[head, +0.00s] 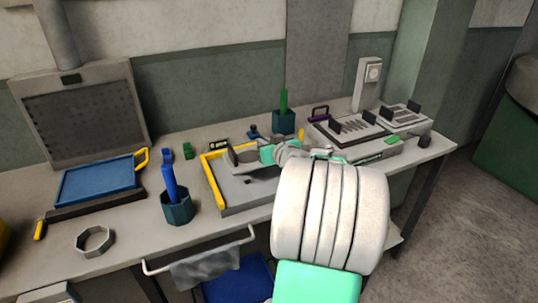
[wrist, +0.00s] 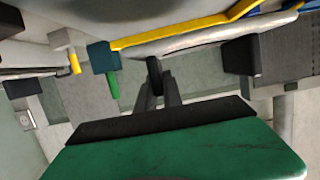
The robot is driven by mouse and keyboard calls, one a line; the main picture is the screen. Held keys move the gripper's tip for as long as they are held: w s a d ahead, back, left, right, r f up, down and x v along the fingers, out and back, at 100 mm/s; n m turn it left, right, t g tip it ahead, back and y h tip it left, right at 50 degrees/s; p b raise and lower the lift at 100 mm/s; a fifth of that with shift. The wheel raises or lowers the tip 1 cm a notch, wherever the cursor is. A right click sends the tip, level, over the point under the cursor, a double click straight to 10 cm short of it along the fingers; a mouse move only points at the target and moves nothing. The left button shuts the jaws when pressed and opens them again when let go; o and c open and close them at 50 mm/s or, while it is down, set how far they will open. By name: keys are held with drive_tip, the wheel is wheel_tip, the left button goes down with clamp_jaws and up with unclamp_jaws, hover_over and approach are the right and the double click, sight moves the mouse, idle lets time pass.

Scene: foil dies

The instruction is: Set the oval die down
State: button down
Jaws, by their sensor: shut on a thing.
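My gripper (head: 238,157) reaches over the grey board (head: 233,197) with the yellow edge. It is shut on a pale grey, curved thing, which I take to be the oval die (head: 248,156). The die is partly hidden by the dark fingers and the wrist. A dark shadow lies on the board below and to the right of it; I cannot tell whether it touches the board. In the wrist view the dark fingers (wrist: 198,65) stand near a pale curved edge, probably the die (wrist: 205,38).
A blue tray (head: 98,187) and an octagonal ring (head: 95,242) lie at left. A teal pot with a blue tool (head: 177,209) stands just left of the board. A green pot (head: 284,122) stands behind. Grey fixtures (head: 352,132) occupy the right. The board's front is bare.

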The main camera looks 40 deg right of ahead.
drive_tip(key=d+f, duration=0.2)
drive_tip(key=f, duration=0.1)
drive_tip(key=shift+w+d, duration=0.35)
drive_tip(key=shift+w, duration=0.05)
wheel_tip(320, 180, down, 3)
drive_tip(key=shift+r, duration=0.15)
drive_tip(key=shift+f, duration=0.4)
drive_tip(key=c, duration=1.5)
unclamp_jaws()
drive_tip(key=shift+r, duration=0.1)
drive_tip(key=b+v, duration=0.1)
drive_tip(key=v, duration=1.1)
